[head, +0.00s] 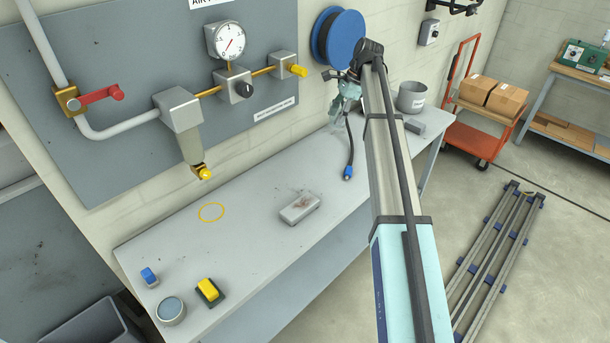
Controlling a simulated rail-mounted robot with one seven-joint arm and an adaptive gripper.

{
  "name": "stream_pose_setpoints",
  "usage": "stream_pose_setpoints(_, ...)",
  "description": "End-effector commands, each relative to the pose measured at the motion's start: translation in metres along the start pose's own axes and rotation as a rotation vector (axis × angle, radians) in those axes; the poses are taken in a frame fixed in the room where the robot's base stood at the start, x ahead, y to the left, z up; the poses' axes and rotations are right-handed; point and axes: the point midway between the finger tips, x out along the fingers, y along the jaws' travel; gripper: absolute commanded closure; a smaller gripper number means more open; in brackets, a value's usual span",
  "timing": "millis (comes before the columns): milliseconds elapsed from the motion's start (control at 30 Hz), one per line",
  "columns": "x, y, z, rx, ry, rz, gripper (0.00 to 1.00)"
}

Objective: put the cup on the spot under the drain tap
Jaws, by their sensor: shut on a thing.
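The drain tap (203,173) is a small yellow fitting at the bottom of the grey filter unit (180,112) on the wall panel. The spot is a yellow ring (211,204) on the bench below it, with nothing standing on it. My gripper (345,108) is at the far end of my arm, above the back right of the bench and well right of the spot. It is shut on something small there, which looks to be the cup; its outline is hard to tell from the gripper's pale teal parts.
A grey block (299,208) lies mid-bench. A blue item (149,276), a round tin (171,310) and a yellow-topped block (209,291) stand front left. A grey pot (412,97) stands at the far right. A dark hose with a blue end (347,172) hangs near my gripper.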

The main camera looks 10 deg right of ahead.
Motion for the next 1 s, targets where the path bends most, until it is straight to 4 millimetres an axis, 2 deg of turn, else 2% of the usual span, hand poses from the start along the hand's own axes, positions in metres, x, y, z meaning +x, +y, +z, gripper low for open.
stream_pose_setpoints(167, 0.004, 0.0, -0.001, 0.076, 0.0, -0.027, 0.75)
stream_pose_setpoints(267, 0.016, 0.0, -0.006, 0.086, 0.0, -0.029, 0.75)
stream_pose_setpoints(700, 0.11, 0.001, -0.044, 0.084, -0.001, -0.026, 0.75)
stream_pose_setpoints(900, 0.139, 0.0, -0.057, 0.082, 0.0, -0.028, 0.75)
stream_pose_setpoints(1000, 0.145, 0.0, -0.059, 0.082, 0.0, -0.029, 0.75)
